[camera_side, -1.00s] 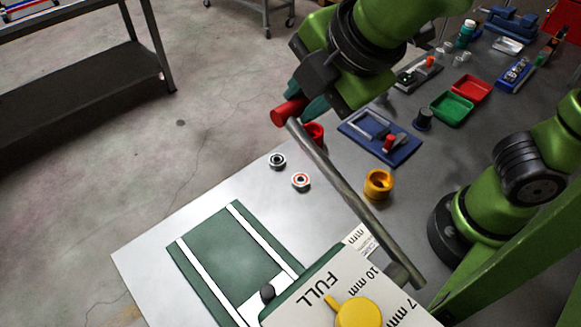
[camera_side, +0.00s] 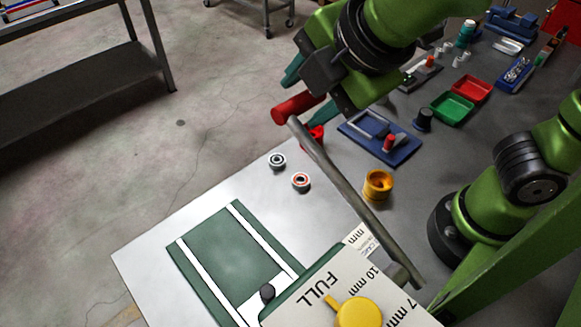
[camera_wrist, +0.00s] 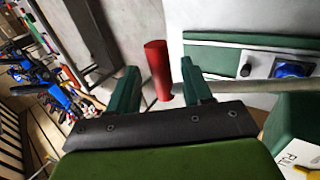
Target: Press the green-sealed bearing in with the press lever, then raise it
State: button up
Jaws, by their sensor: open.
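The press lever is a grey rod (camera_side: 345,190) with a red handle (camera_side: 293,108) at its raised upper end. My gripper (camera_side: 307,94) is open at the handle, with one teal finger on either side of it. In the wrist view the red handle (camera_wrist: 158,68) stands between the spread fingers of my gripper (camera_wrist: 160,66), with gaps on both sides. The press head is a cream panel (camera_side: 310,275) marked FULL, with a yellow knob (camera_side: 358,312). No green-sealed bearing can be made out; the press head hides part of the work area.
A dark-sealed bearing (camera_side: 278,160) and a red-sealed bearing (camera_side: 301,181) lie on the bench. A yellow cup (camera_side: 378,184), a blue tray (camera_side: 362,142), a green bin (camera_side: 452,109) and a red bin (camera_side: 471,89) stand to the right.

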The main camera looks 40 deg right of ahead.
jog(key=v, duration=1.7)
jog(key=shift+w, duration=0.1)
